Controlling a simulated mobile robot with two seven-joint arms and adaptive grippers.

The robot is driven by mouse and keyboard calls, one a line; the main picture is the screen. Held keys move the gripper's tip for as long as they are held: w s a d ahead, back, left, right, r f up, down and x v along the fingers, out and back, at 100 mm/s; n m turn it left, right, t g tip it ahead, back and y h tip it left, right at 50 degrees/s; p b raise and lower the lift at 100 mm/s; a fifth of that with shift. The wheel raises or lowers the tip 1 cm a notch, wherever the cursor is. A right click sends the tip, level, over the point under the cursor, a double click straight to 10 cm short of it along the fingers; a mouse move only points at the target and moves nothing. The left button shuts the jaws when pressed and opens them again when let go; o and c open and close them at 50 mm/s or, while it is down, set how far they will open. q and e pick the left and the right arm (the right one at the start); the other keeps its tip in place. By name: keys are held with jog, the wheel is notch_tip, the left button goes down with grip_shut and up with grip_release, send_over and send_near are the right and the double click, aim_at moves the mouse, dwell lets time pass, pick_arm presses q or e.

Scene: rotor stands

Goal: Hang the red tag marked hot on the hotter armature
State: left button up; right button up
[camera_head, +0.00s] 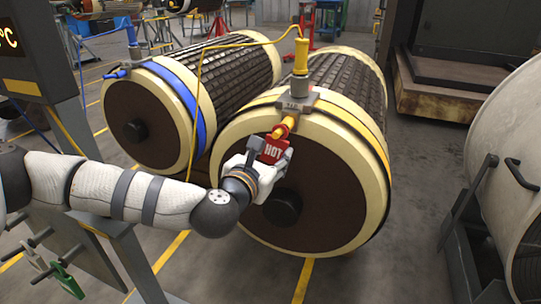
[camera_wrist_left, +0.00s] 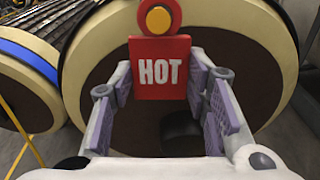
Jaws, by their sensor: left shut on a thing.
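The red tag marked HOT (camera_head: 272,151) is in my left gripper (camera_head: 265,163), in front of the near armature (camera_head: 325,185). This armature has a yellow band and a grey clamp (camera_head: 297,101) with a yellow peg (camera_head: 285,127) pointing towards the tag. In the left wrist view the tag (camera_wrist_left: 160,72) hangs upright between the fingers, and a yellow-orange round end shows at its top hole. I cannot tell how far the peg passes through. The other armature (camera_head: 145,120), with a blue band, lies to the left. My right gripper is out of view.
A green tag (camera_head: 68,281) and a white tag (camera_head: 36,259) hang at the lower left. A display (camera_head: 12,38) reading °C stands at the upper left. A yellow cable (camera_head: 240,44) runs to the clamp's sensor. A large pale drum (camera_head: 510,130) stands at the right.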

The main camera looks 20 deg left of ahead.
pick_arm(q)
jog(key=shift+f, duration=0.25)
jog(key=o, duration=1.2)
jog(key=shift+o, duration=0.2)
jog(key=shift+s+r+p, duration=0.2)
jog(key=shift+s+p, duration=0.05)
jog(key=shift+s, duration=0.25)
jog(key=shift+s+r+p, duration=0.15)
jog(key=shift+s+p, duration=0.05)
jog(key=shift+s, duration=0.25)
jog(key=s+p, duration=0.2)
jog(key=s, duration=0.5)
jog(key=shift+a+r+p, duration=0.2)
jog(key=shift+r+p, duration=0.2)
jog(key=shift+r, duration=0.05)
